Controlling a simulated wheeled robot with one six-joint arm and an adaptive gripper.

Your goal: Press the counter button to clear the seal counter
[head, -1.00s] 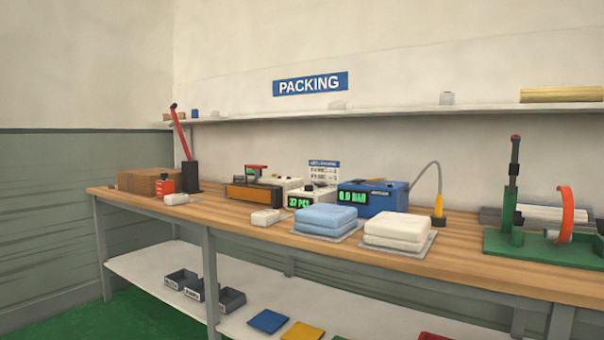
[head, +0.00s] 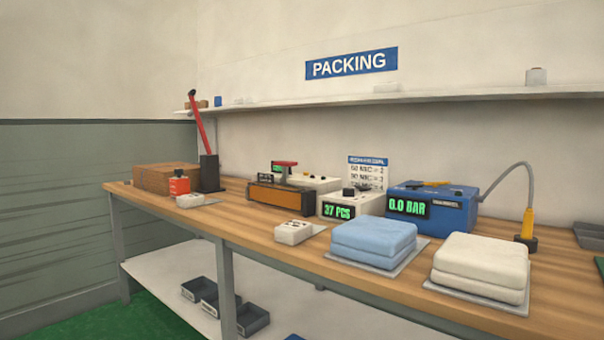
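The seal counter (head: 368,203) is a small white box on the workbench, right of the middle of the head view. Its green display (head: 338,211) reads 37 PCS. A dark knob or button (head: 349,191) sits on its top; I cannot tell which it is. My gripper is not in the head view.
The wooden bench (head: 250,224) also holds an orange-fronted sealer (head: 278,199) to the counter's left and a blue unit (head: 455,203) reading 0.0 BAR to its right. Blue (head: 373,240) and white (head: 482,262) folded pads lie in front, with a small white block (head: 293,232).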

